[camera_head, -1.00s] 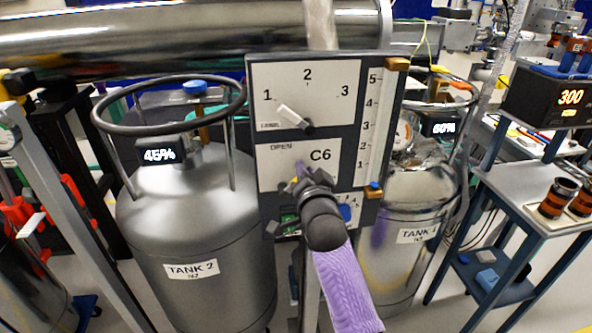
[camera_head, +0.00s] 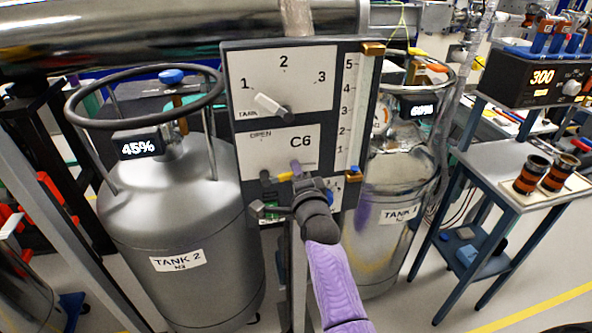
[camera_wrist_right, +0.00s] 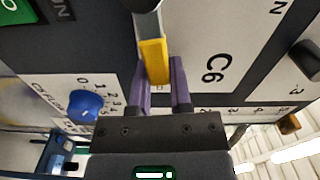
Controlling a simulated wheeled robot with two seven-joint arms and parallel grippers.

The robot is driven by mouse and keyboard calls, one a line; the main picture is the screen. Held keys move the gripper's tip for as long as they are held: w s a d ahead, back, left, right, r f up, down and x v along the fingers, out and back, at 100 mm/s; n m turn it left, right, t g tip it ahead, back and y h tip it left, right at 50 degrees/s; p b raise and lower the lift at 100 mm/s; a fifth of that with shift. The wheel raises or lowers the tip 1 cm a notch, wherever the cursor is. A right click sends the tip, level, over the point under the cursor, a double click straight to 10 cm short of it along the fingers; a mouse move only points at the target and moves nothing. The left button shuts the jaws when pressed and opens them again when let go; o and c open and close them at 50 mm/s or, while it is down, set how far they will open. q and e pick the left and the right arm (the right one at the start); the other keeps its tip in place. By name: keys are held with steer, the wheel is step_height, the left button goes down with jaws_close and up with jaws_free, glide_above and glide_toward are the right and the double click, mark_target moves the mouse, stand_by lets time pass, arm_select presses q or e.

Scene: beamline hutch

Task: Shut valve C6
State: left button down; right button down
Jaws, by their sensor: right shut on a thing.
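Valve C6 is on the dark upright panel (camera_head: 228,110), with the printed label C6 (camera_head: 300,142) above and right of its lever. The lever's yellow part (camera_head: 284,177) shows just left of my right gripper (camera_head: 297,173); the lever lies roughly level, below the word OPEN. In the right wrist view, the purple fingers of my right gripper (camera_wrist_right: 163,85) stand either side of the yellow lever end (camera_wrist_right: 154,62) and are shut on it. My gripper and wrist hide part of the panel below C6. My left gripper is not in view.
A selector knob (camera_head: 272,106) sits above on the panel, and a blue knob (camera_wrist_right: 86,105) sits near the fingers. Tank 2 (camera_head: 175,215) stands left and another tank (camera_head: 385,235) right. A blue-legged table (camera_head: 490,185) is further right.

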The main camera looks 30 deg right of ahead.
steer(key=shift+f, duration=0.2)
stand_by(0.4)
steer(key=c, duration=0.5)
jaws_free()
steer(key=shift+c, duration=0.2)
steer(key=p+v, duration=0.6)
steer(key=v, duration=0.4)
steer(key=shift+r, duration=0.1)
